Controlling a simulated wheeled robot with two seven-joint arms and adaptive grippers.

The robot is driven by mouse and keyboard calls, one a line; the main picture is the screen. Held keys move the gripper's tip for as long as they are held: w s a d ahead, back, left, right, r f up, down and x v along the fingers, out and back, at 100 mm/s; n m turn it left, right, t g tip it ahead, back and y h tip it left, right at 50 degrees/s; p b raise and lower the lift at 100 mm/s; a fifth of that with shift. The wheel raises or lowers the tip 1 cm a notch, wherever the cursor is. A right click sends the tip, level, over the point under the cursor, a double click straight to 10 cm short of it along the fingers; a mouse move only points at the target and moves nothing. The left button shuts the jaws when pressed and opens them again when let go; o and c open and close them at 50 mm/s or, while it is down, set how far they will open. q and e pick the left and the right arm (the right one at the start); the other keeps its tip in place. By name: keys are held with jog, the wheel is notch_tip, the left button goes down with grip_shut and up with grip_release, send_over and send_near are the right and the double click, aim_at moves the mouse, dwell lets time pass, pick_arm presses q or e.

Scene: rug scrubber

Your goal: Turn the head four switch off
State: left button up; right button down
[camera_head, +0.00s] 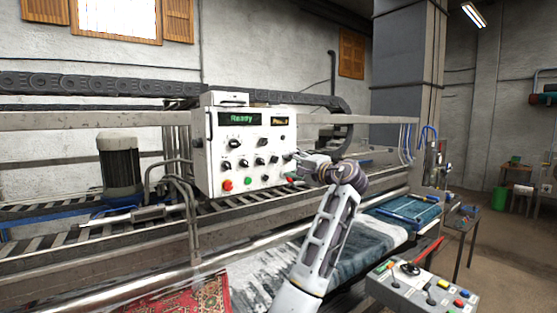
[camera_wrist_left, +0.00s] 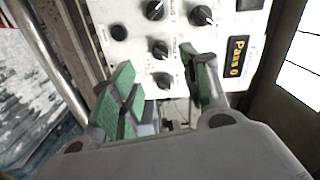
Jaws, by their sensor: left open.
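A white control box (camera_head: 240,150) carries a green "Ready" display, a smaller amber display and rows of black rotary switches. Its face also fills the upper part of the left wrist view (camera_wrist_left: 140,15), where the amber display (camera_wrist_left: 237,57) reads "Pass 0". I cannot read the switch labels, so I cannot tell which is head four. My left gripper (camera_head: 297,158) is at the right side of the box face. In the left wrist view its green-padded fingers (camera_wrist_left: 163,72) are apart, with a black switch (camera_wrist_left: 160,48) and another (camera_wrist_left: 162,80) showing between them. Contact cannot be told.
Red and green buttons (camera_head: 227,185) sit low on the box. A metal beam (camera_head: 80,122) runs behind it, and a roller bed with a wet rug (camera_head: 350,245) lies below. A grey motor (camera_head: 120,165) stands left. A second grey console (camera_head: 420,288) is at the front right.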

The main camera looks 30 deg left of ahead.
aim_at(278, 160)
pick_arm(q)
jog(key=p+x, duration=0.2)
jog(key=x, duration=0.5)
jog(key=shift+a+r, duration=0.15)
jog(key=shift+a, duration=0.05)
jog(key=shift+w+a, duration=0.3)
jog(key=shift+a, duration=0.25)
pick_arm(e)
jog(key=shift+d+r, duration=0.3)
jog(key=shift+r, duration=0.4)
jog(key=shift+d+r, duration=0.25)
jog(key=shift+r, duration=0.4)
pick_arm(q)
grip_shut()
pick_arm(e)
jog(key=shift+a, duration=0.45)
